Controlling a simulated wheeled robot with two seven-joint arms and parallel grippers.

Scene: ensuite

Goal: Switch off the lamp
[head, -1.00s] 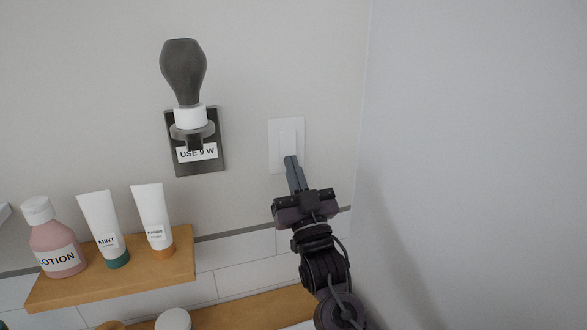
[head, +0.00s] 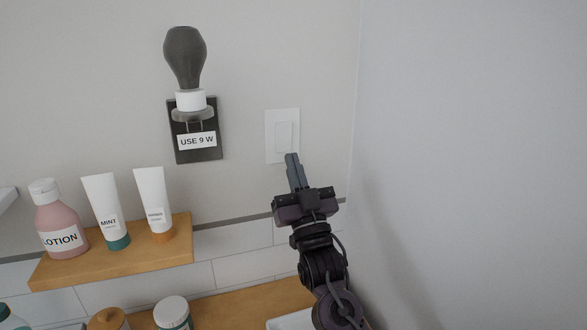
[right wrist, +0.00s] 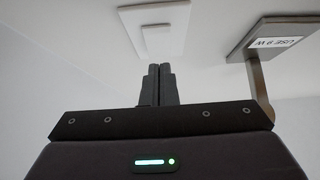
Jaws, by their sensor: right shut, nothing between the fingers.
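The lamp is a wall fixture with a dark, unlit-looking bulb (head: 185,58) in a white socket on a dark plate (head: 198,154) labelled "USE 9 W". A white switch plate (head: 272,145) with a rocker (head: 284,136) is on the wall to its right. My right gripper (head: 292,158) is shut and empty, its tips at the lower edge of the switch plate in the head view. In the right wrist view the closed fingers (right wrist: 157,70) point up at the switch plate (right wrist: 180,48), just short of the rocker (right wrist: 158,39). My left gripper is not in view.
A wooden shelf (head: 120,262) at the left holds a pink lotion bottle (head: 62,228) and two white tubes (head: 102,205). A lower counter (head: 250,299) has jars on it. A side wall (head: 460,150) stands close on the right.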

